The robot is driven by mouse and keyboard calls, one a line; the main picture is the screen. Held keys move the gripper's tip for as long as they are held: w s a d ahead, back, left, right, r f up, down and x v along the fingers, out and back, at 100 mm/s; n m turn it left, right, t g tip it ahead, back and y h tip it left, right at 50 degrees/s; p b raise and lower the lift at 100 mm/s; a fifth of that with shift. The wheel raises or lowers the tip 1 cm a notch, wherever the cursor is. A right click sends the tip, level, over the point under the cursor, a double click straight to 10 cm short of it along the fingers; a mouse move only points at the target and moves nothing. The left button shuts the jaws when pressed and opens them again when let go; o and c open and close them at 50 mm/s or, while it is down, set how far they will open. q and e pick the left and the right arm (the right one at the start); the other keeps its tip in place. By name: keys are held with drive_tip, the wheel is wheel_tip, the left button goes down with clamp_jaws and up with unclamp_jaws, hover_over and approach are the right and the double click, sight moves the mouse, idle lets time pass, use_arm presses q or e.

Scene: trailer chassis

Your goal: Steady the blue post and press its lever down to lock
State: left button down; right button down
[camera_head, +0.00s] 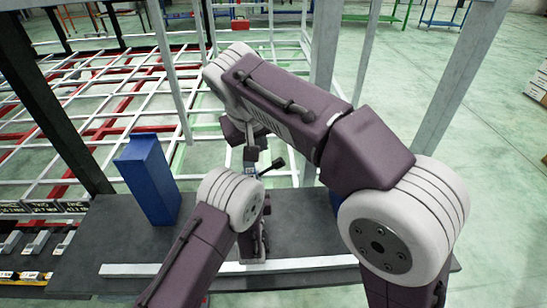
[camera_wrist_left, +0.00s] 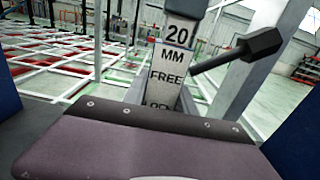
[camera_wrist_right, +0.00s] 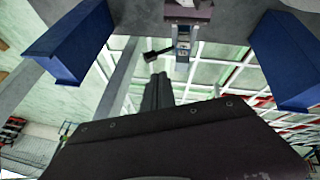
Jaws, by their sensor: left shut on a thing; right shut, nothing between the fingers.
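A slim grey post (camera_wrist_left: 174,62) with a bluish top carries the marks "20 MM", "FREE" and a partly hidden "LOCK". It stands upright between two blue blocks. Its lever (camera_wrist_left: 236,56) sticks out and slopes up to a black knob, which also shows in the head view (camera_head: 273,167). My left gripper (camera_wrist_right: 185,27) is shut on the post; its fingers are mostly hidden by my wrist in the head view. My right gripper (camera_wrist_right: 158,88) is shut and empty, pointing down just above the lever (camera_wrist_right: 158,52). I cannot tell if it touches the lever.
A tall blue block (camera_head: 150,180) stands at the left of the dark bench (camera_head: 85,240); another is mostly hidden behind my right arm. A pale rail (camera_head: 300,265) runs along the bench front. Grey uprights and a white and red chassis frame (camera_head: 100,95) lie beyond.

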use_arm(q)
drive_tip(key=shift+f, duration=0.3)
use_arm(e)
approach(276, 163)
drive_tip(key=x, duration=0.5)
drive_tip(key=shift+a, duration=0.4)
drive_tip(key=shift+w+d+f, duration=0.35)
drive_tip(key=shift+f, duration=0.1)
drive_tip(key=shift+d+f+y, duration=0.2)
drive_tip(key=shift+d+y, duration=0.05)
drive_tip(key=shift+y, duration=0.05)
